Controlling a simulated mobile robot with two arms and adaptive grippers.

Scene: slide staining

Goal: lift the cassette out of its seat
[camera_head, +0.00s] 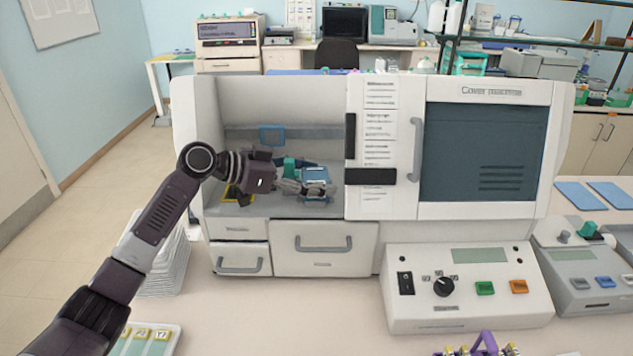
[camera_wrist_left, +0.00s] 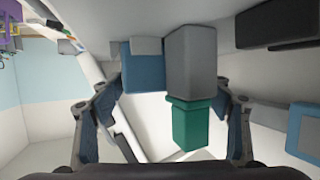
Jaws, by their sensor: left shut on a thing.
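My left gripper (camera_head: 316,188) reaches into the open bay of the white machine, its fingers pointing right. It is shut on the cassette, a light-blue piece (camera_head: 314,174) low in the bay, partly hidden by the fingers. In the left wrist view the fingers (camera_wrist_left: 173,95) stand on either side of a blue block (camera_wrist_left: 144,72) and a grey block (camera_wrist_left: 191,62), with a green block (camera_wrist_left: 190,128) against the grey one. A teal part (camera_head: 290,163) shows beside the gripper in the head view. I cannot tell whether the cassette is clear of its seat. My right gripper is not in view.
The white machine (camera_head: 460,209) has a panel with a handle right of the bay and drawers (camera_head: 323,255) below. A yellow-edged part (camera_head: 231,194) lies at the bay's left. A control box (camera_head: 465,313) stands in front. A slide tray (camera_head: 165,341) is at lower left.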

